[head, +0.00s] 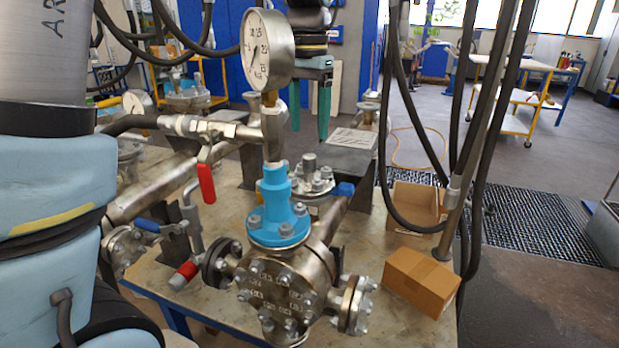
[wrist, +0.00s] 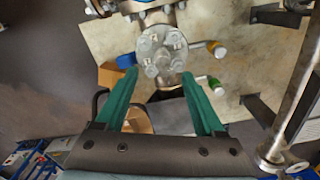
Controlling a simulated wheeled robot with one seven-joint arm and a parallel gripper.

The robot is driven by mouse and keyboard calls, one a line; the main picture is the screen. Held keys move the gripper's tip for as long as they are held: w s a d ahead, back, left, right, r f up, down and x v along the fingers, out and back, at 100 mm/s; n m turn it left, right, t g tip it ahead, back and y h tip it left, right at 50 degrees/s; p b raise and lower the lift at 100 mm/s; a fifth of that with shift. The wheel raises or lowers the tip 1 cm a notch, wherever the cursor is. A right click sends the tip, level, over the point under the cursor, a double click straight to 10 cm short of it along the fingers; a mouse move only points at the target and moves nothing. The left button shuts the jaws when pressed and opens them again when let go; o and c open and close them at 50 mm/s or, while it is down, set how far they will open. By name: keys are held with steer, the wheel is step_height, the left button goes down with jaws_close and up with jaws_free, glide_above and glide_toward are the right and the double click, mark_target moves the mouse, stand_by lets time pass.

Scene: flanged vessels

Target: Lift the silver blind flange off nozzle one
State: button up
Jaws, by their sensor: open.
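A silver blind flange with an upright grip post (head: 312,178) sits on a nozzle behind the blue flanged fitting in the head view. Bolt heads show around its rim, and its lower front is partly hidden by the fitting. In the wrist view the silver flange (wrist: 151,40) lies ahead of the fingertips, its post roughly centred between them. My gripper (head: 311,130) has two green fingers, pointing down above the flange. In the wrist view my gripper (wrist: 160,78) is open with nothing between the fingers. Which nozzle is number one cannot be read.
A blue flanged fitting (head: 279,213) carries a pressure gauge (head: 267,50) close in front. Black hoses (head: 470,110) hang to the right. A closed cardboard box (head: 421,281) and an open one (head: 418,203) stand on the bench's right. A red-handled valve (head: 206,183) is left.

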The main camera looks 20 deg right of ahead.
mark_target(310, 156)
step_height(310, 156, down, 3)
steer(key=shift+r+p, duration=0.1)
steer(key=shift+p, duration=0.2)
steer(key=shift+w+d+f+p, duration=0.15)
steer(key=shift+f+p, duration=0.6)
steer(key=shift+f, duration=0.6)
steer(key=shift+w+f+p, duration=0.15)
steer(key=shift+f+p, duration=0.55)
steer(key=shift+f, duration=0.6)
steer(key=shift+c, duration=0.4)
jaws_close()
steer(key=shift+r, duration=0.1)
